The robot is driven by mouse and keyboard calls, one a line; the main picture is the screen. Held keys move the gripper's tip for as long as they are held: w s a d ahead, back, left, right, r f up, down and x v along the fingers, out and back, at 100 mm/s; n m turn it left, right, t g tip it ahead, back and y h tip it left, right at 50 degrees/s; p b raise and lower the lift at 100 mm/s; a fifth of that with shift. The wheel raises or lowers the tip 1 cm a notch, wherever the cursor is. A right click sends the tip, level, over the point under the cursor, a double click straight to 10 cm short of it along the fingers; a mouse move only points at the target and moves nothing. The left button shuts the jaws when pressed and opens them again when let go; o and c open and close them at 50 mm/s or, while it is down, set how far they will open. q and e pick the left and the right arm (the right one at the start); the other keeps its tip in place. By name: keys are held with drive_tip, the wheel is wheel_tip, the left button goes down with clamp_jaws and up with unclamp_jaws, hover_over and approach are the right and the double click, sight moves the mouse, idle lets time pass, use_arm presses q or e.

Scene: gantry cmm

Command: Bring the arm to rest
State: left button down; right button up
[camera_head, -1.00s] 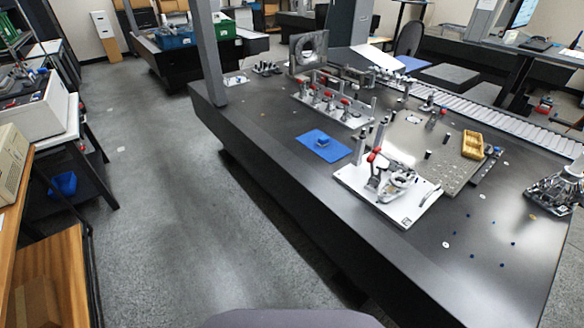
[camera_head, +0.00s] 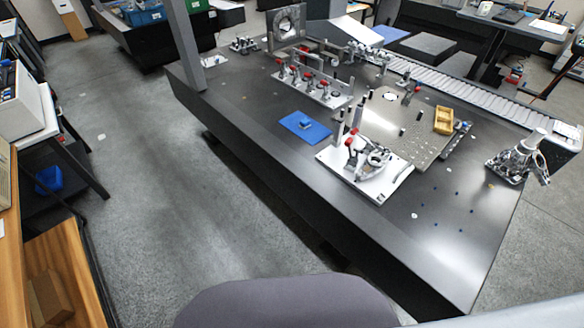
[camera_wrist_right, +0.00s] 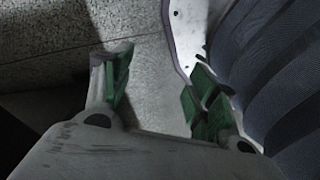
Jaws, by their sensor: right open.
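My right gripper (camera_wrist_right: 158,78) shows in the right wrist view. Its two fingers with green pads stand apart, and nothing is between them but the speckled grey floor. A white curved part and a dark ribbed surface, which look like parts of my own body, lie close beside its right finger. No gripper shows in the head view, and my left gripper is in neither view.
A wooden shelf (camera_head: 70,265) stands at the left. The floor (camera_head: 160,220) between them is clear.

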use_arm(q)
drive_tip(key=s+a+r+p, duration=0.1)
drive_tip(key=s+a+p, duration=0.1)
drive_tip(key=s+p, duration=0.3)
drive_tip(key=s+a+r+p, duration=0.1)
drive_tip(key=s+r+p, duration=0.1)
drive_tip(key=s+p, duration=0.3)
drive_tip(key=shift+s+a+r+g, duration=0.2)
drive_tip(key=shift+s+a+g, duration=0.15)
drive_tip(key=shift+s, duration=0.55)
use_arm(e)
drive_tip(key=s+d+r, duration=0.1)
drive_tip(key=s+d, duration=0.1)
drive_tip(key=s, duration=0.4)
drive_tip(key=s+d+r, duration=0.1)
drive_tip(key=s+r, duration=0.1)
drive_tip(key=s, duration=0.3)
drive_tip(key=shift+s+d+r+g, duration=0.2)
drive_tip(key=shift+s+d+g, duration=0.1)
drive_tip(key=shift+s+d, duration=0.1)
